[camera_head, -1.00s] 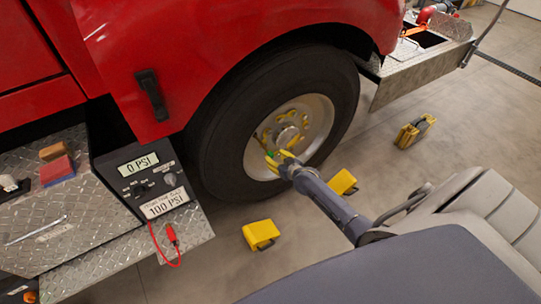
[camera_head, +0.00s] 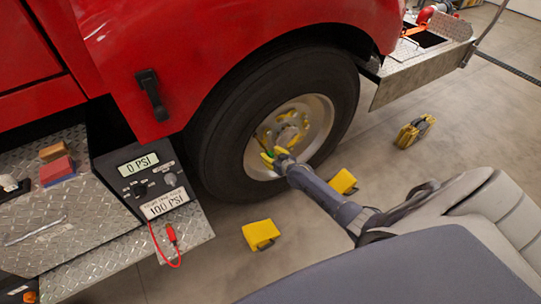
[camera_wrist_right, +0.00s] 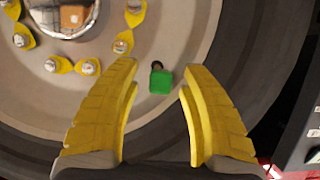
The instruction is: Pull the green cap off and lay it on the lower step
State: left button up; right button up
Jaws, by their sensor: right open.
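The green cap (camera_wrist_right: 161,82) sits on a short dark stem on the wheel's pale rim (camera_wrist_right: 180,30). In the right wrist view it lies between the two yellow fingers of my right gripper (camera_wrist_right: 160,85), with a gap on each side. The fingers are open and empty. In the head view my right gripper (camera_head: 272,157) is in front of the lower left of the wheel hub. The lower step (camera_head: 195,234) is a diamond-plate ledge at the lower left, below the pump panel. My left gripper is in neither view.
The pump panel (camera_head: 125,170) reads 0 PSI, and a red-clipped hose (camera_head: 172,236) hangs over the step. A red block (camera_head: 57,170) lies on the upper plate. Yellow chocks (camera_head: 261,234) and a yellow case (camera_head: 414,131) stand on the floor. Yellow-tabbed lug nuts ring the hub.

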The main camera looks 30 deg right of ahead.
jog(key=shift+c, duration=0.3)
dwell(0.6)
grip_shut()
dwell(0.5)
jog(key=shift+s, duration=2.9)
jog(key=shift+s, duration=0.1)
